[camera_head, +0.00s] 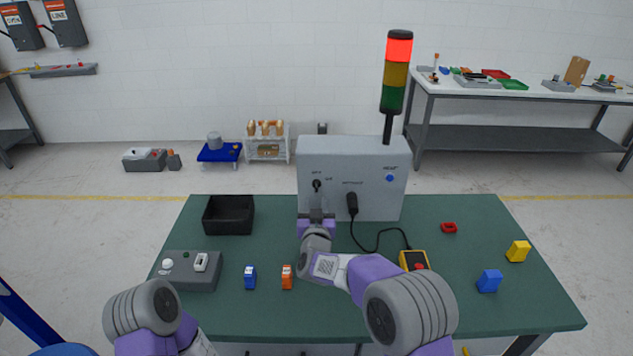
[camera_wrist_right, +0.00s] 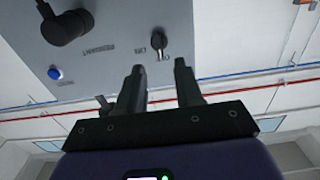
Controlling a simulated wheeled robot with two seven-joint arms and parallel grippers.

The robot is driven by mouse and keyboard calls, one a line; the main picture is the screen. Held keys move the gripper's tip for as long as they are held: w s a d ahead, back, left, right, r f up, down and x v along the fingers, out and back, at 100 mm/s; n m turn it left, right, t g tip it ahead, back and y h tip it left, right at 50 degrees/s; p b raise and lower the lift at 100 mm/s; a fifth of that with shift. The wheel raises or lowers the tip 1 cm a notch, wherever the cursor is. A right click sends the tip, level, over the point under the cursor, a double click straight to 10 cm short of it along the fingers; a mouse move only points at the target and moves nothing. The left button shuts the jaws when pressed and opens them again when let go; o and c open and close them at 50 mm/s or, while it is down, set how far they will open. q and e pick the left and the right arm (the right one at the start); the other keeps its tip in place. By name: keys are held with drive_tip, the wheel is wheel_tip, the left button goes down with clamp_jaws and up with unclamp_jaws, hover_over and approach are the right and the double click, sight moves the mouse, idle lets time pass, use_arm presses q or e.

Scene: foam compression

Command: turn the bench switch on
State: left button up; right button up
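A grey control box (camera_head: 352,160) stands at the back of the green bench (camera_head: 330,312). Its front carries a small black switch (camera_head: 317,185) with a label beside it. In the right wrist view the switch (camera_wrist_right: 157,46) is a dark knob with a lever, just beyond the fingertips. My right gripper (camera_head: 316,213) is in front of the box, just below the switch in the head view. In the wrist view its two dark fingers (camera_wrist_right: 160,65) are apart with nothing between them. My left gripper is out of view; only part of the left arm shows.
A black plug and cable (camera_head: 352,205) sit right of the switch and lead to a yellow pendant (camera_head: 413,260). A signal tower (camera_head: 398,70) is lit red. A black bin (camera_head: 229,215), a grey switch box (camera_head: 190,271) and small coloured blocks lie on the bench.

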sight(316, 187)
drive_tip(key=shift+w, duration=3.45)
clamp_jaws()
